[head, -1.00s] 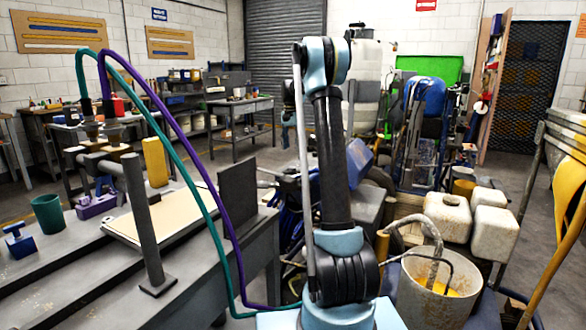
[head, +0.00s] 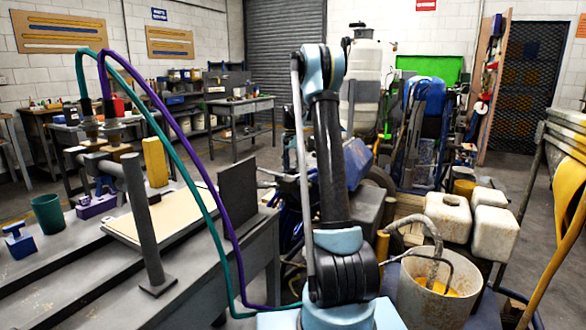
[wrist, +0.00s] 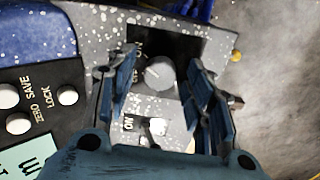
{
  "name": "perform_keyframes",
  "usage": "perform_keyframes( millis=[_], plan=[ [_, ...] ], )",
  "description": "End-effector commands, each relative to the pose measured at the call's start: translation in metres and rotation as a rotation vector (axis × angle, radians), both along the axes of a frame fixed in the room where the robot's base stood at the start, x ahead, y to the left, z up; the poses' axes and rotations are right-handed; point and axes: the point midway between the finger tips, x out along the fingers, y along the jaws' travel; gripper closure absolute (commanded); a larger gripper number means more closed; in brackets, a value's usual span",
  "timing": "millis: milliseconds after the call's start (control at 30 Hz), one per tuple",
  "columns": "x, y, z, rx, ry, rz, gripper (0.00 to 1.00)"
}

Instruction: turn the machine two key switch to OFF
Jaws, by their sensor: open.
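In the wrist view my gripper (wrist: 162,65) is open, its two blue fingers apart on either side of a round grey knob (wrist: 159,73). The knob sits on a black plate with a partly hidden "ON" mark. Nearer my palm, a small metallic switch (wrist: 157,127) sits on a pale plate with its own "ON" mark, partly covered by my gripper. No visible label tells which one belongs to machine two. I cannot tell whether the fingers touch the knob. In the head view my arm hides the switches, and I cannot make out the gripper.
In the wrist view a black panel (wrist: 45,100) with SAVE, ZERO and LOCK buttons lies left of my fingers. A yellow-brown knob (wrist: 237,56) is at the right. In the head view, a bucket (head: 425,295) stands right of my arm and a workbench (head: 215,285) left.

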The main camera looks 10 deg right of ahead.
Motion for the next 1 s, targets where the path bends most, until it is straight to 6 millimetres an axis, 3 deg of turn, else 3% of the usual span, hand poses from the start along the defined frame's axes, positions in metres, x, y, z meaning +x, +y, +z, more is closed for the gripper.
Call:
perform_keyframes(
  millis=[67,233,267,667,1000],
  plan=[
    [0.0,0.0,0.0001,0.0,0.0,0.0,0.57],
    [0.0,0.0,0.0003,0.0,0.0,0.0,0.95],
    [0.0,0.0,0.0003,0.0,0.0,0.0,0.97],
    [-0.0001,-0.0012,0.0003,-0.002,0.0,0.049,0.97],
    [0.0001,-0.0007,0.0003,-0.002,0.0,0.287,0.97]
  ],
)
